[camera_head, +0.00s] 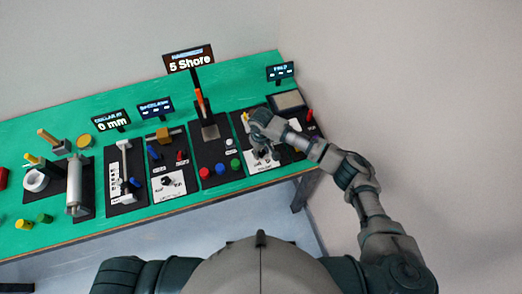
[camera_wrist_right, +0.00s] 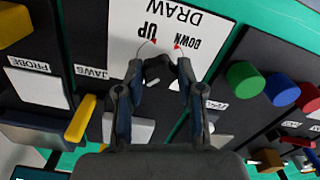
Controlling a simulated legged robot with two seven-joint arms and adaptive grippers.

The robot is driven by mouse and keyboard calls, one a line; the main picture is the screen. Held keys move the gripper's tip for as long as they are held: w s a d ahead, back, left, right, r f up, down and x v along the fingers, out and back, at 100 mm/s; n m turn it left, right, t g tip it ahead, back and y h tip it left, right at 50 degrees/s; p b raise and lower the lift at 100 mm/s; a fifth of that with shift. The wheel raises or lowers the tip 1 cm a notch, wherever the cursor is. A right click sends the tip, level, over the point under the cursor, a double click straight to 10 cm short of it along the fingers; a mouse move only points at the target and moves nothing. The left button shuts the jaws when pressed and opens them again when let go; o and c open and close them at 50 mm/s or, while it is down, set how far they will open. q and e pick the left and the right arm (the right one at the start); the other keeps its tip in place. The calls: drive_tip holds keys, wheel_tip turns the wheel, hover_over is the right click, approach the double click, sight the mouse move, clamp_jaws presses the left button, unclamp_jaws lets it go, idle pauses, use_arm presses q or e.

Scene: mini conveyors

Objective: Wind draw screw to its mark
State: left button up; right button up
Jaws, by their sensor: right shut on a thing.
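My right gripper (camera_head: 263,152) is over the panel near the right end of the bench. In the right wrist view my right gripper (camera_wrist_right: 160,70) points down with its two fingers closed around a dark knob (camera_wrist_right: 157,72). The knob sits at the edge of a white card (camera_wrist_right: 185,32) printed DRAW, UP and DOWN, with small red marks. The card also shows in the head view (camera_head: 262,168). My left gripper is not in view.
Beside the knob are a yellow lever (camera_wrist_right: 80,118) near the JAWS label and green (camera_wrist_right: 243,77), blue (camera_wrist_right: 281,89) and red buttons. The display (camera_head: 190,60) reads 5 Shore; another (camera_head: 112,121) reads 0 mm. Several other stations fill the green bench (camera_head: 60,112) to the left.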

drive_tip(key=n+p, duration=0.2)
drive_tip(key=n, duration=0.1)
drive_tip(key=shift+r, duration=0.15)
drive_tip(key=n+p, duration=0.2)
drive_tip(key=n, duration=0.2)
drive_tip(key=shift+w+d+n+p, duration=0.1)
drive_tip(key=shift+n+p, duration=0.2)
drive_tip(key=shift+p, duration=0.1)
drive_tip(key=n+p, duration=0.1)
drive_tip(key=n, duration=0.3)
drive_tip(key=shift+w, duration=0.15)
drive_tip(key=n, duration=0.5)
drive_tip(key=shift+w, duration=0.1)
drive_tip(key=n, duration=0.4)
drive_tip(key=shift+w+n, duration=0.1)
drive_tip(key=shift+n, duration=0.2)
drive_tip(key=n, duration=0.2)
drive_tip(key=n+b, duration=0.1)
drive_tip(key=n, duration=0.2)
drive_tip(key=shift+w+a, duration=0.1)
drive_tip(key=shift+a, duration=0.1)
drive_tip(key=n+b, duration=0.1)
drive_tip(key=n, duration=0.4)
drive_tip(key=shift+a+n, duration=0.1)
drive_tip(key=shift+n, duration=0.3)
drive_tip(key=n+b, duration=0.2)
drive_tip(key=n, duration=0.3)
drive_tip(key=shift+a, duration=0.1)
drive_tip(key=shift+r+n, duration=0.1)
drive_tip(key=shift+n, duration=0.2)
